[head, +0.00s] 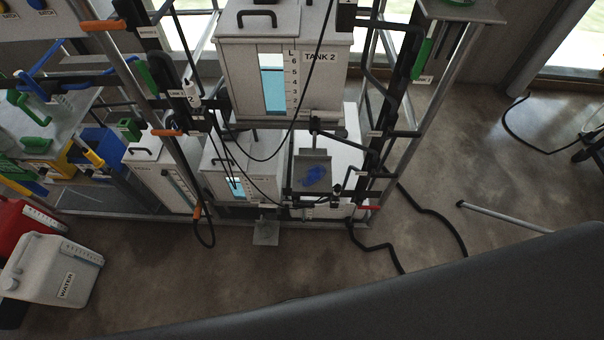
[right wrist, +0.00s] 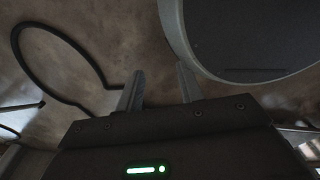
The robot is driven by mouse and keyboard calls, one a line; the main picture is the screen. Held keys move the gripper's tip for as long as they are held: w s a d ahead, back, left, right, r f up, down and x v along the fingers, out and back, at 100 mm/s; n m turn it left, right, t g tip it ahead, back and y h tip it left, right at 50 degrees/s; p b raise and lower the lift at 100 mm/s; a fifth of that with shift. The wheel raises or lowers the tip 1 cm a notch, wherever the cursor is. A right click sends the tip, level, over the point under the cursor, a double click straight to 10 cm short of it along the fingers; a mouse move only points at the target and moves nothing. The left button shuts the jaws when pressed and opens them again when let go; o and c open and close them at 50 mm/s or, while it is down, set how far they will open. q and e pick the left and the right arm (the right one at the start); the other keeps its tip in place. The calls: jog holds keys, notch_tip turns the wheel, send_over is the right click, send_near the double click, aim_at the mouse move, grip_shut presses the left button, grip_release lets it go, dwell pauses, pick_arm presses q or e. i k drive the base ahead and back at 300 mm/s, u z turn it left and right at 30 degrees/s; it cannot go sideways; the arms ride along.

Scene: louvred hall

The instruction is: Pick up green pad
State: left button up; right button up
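I cannot pick out a green pad with certainty. Another green item (head: 37,145) sits above a yellow bin on the left bench. My right gripper (right wrist: 160,84) shows only in the right wrist view. Its two fingers are apart with nothing between them, over brown floor and far from any green item. My left gripper is in neither view.
A metal rack holds white tanks, including TANK 2 (head: 320,75), with black hoses hanging. A white water canister (head: 50,268) and a red canister (head: 22,222) stand at the lower left. A black hose (head: 437,215) and a grey rod (head: 500,216) lie on otherwise open floor at the right.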

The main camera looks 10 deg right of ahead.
aim_at(33, 145)
jog(key=u, duration=1.45)
jog(key=k, duration=1.3)
jog(key=u, duration=0.85)
jog(key=i, duration=1.1)
jog(key=u, duration=0.95)
jog(key=i, duration=1.75)
jog(key=z, duration=0.9)
jog(key=i, duration=1)
jog(key=z, duration=1)
